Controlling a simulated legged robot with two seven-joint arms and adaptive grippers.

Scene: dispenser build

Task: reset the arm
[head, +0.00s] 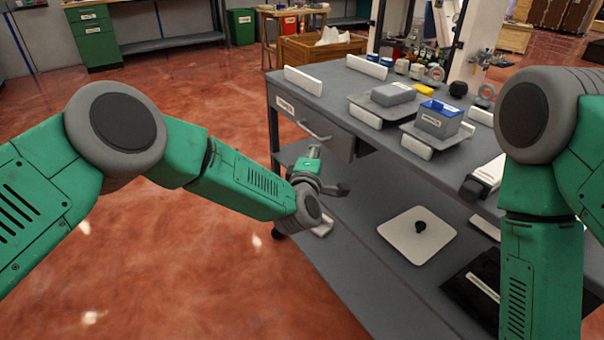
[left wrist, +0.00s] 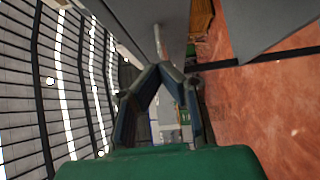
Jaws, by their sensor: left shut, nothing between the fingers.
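My left arm (head: 240,185) reaches in from the left, green with grey joints. Its gripper (head: 330,170) is beside the near left corner of the grey workbench, below the drawer front and near the lower shelf. In the left wrist view the gripper's dark fingers (left wrist: 160,72) come together at their tips with nothing between them. My right arm (head: 540,220) hangs at the right edge, its forearm pointing down; its gripper is out of the picture.
The workbench top (head: 330,99) carries a grey box with blue inside (head: 438,120), a flat grey block (head: 396,93) and small parts. A drawer (head: 315,129) has a protruding handle. A white plate (head: 408,243) lies on the lower shelf (head: 365,270). Red floor (head: 200,290) is open at left.

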